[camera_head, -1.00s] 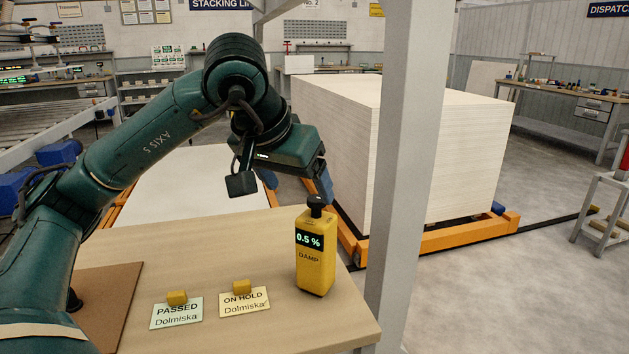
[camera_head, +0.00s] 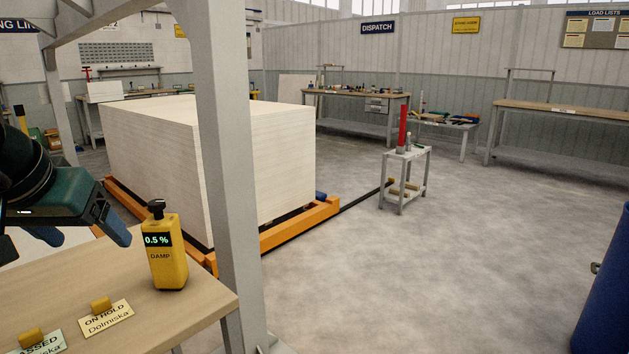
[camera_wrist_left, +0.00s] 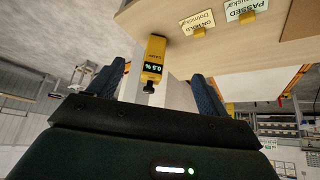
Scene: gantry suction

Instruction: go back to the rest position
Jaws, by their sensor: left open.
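My left gripper (camera_head: 88,236) is at the left edge of the head view, above the table and to the left of the yellow damp meter. Its blue fingers are apart with nothing between them. In the left wrist view the open gripper (camera_wrist_left: 162,92) faces the meter, which stands beyond the fingertips. The yellow damp meter (camera_head: 167,265) stands upright on the table, reads 0.5 % and has a black knob on top; it also shows in the left wrist view (camera_wrist_left: 154,56). My right gripper is in neither view.
The wooden table (camera_head: 205,300) bears an ON HOLD card (camera_head: 106,320) and a PASSED card (camera_head: 40,345). A grey post (camera_head: 228,170) rises beside it. A large pale stack (camera_head: 210,165) rests on an orange frame (camera_head: 300,229). A blue barrel (camera_head: 606,290) stands at right.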

